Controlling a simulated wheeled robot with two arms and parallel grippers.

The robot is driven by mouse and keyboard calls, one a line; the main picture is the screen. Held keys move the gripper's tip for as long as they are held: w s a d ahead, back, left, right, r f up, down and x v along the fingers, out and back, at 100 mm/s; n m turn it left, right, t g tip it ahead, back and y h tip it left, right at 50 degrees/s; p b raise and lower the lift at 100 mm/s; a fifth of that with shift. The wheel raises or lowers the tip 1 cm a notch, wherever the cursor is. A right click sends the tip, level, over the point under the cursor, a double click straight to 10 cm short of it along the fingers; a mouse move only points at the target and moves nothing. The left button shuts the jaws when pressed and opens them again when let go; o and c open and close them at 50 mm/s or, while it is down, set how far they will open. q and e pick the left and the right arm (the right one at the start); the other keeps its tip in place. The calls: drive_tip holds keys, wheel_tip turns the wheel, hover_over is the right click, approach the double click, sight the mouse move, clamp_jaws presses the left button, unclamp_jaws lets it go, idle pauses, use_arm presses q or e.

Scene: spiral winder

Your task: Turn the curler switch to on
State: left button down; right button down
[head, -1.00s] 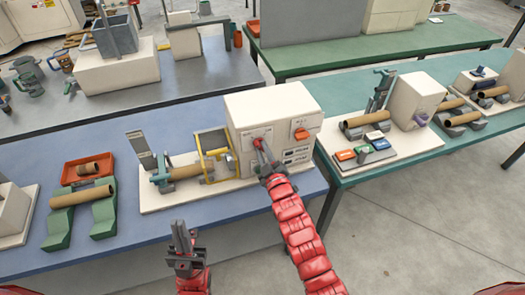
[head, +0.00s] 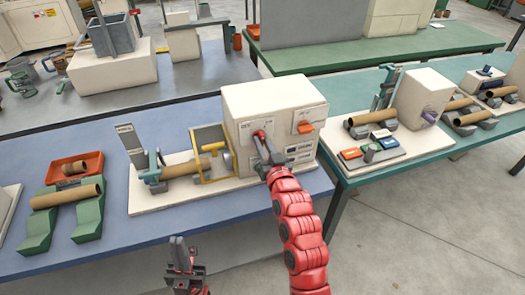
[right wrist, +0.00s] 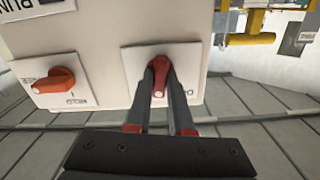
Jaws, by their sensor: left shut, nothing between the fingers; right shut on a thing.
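A cream control box (head: 280,97) stands on the blue bench. Its front carries a red rotary switch (right wrist: 160,75) on the left and an orange rotary switch (head: 304,127) on the right. My right gripper (head: 262,140) is shut on the red switch. In the right wrist view its fingers (right wrist: 158,90) lie on both sides of the red knob, whose light-tipped end points down in that picture. The orange switch (right wrist: 55,81) lies about crosswise there. Labels are partly covered or too small to read. My left gripper (head: 180,250) is shut and empty, low in front of the bench.
A winder with a cardboard tube (head: 185,168) and a yellow guard frame (head: 212,150) stands left of the box. Green cradles (head: 90,217) hold another tube further left. A teal bench (head: 400,165) with a second machine stands to the right.

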drive_tip(key=m+b, duration=0.1)
drive_tip(key=m, duration=0.2)
drive_tip(key=shift+f, duration=0.15)
drive_tip(key=shift+m+b, duration=0.5)
drive_tip(key=shift+m, duration=1)
drive_tip(key=c, duration=0.8)
unclamp_jaws()
